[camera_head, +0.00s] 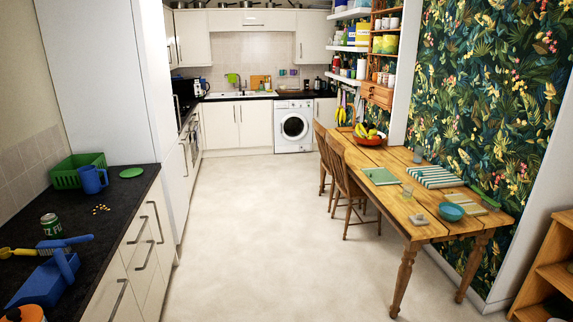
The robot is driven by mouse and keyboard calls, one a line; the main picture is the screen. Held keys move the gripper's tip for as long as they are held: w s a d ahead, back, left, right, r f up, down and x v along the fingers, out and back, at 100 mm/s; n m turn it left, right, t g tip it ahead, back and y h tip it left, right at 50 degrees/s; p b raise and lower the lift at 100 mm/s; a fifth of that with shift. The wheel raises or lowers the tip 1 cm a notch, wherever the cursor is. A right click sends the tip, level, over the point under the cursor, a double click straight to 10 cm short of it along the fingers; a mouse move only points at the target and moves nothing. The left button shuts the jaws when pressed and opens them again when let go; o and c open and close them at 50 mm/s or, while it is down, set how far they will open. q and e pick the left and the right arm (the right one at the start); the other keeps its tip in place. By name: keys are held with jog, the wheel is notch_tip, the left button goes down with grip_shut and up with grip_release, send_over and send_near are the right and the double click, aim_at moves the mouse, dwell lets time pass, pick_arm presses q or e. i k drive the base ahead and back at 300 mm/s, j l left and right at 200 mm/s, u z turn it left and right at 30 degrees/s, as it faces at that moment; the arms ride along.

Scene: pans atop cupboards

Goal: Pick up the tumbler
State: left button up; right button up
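A small clear glass (407,191), which looks like a tumbler, stands upright on the wooden table (385,155). A second glass-like vessel (418,155) stands farther back on the same table, near the wallpapered wall. I cannot tell from this view which of the two is the tumbler. Neither of my grippers is in view, and nothing is seen holding either glass.
The table also bears a turquoise bowl (451,212), a striped cloth (433,176), a green book (380,176) and a fruit bowl (369,137). Chairs (349,178) stand at its left side. The dark counter (105,217) is at left. The floor (240,230) between is clear.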

aim_at(407, 192)
jog(key=i+j, duration=0.1)
jog(key=i, duration=2.15)
jog(key=i+l+z, duration=0.1)
jog(key=i+z, duration=0.2)
jog(key=i, duration=0.15)
jog(key=i+z, duration=0.25)
jog(key=i, duration=0.25)
jog(key=i+j+z, duration=0.1)
jog(key=i+z, duration=0.2)
jog(key=i, duration=0.2)
jog(key=i+j+z, duration=0.25)
jog(key=i, duration=0.2)
jog(key=i+j+z, duration=0.3)
jog(key=i, duration=0.15)
jog(key=i+l+z, duration=0.1)
jog(key=i+z, duration=0.15)
jog(key=i, duration=0.2)
jog(key=i+z, duration=0.3)
jog(key=i, duration=0.15)
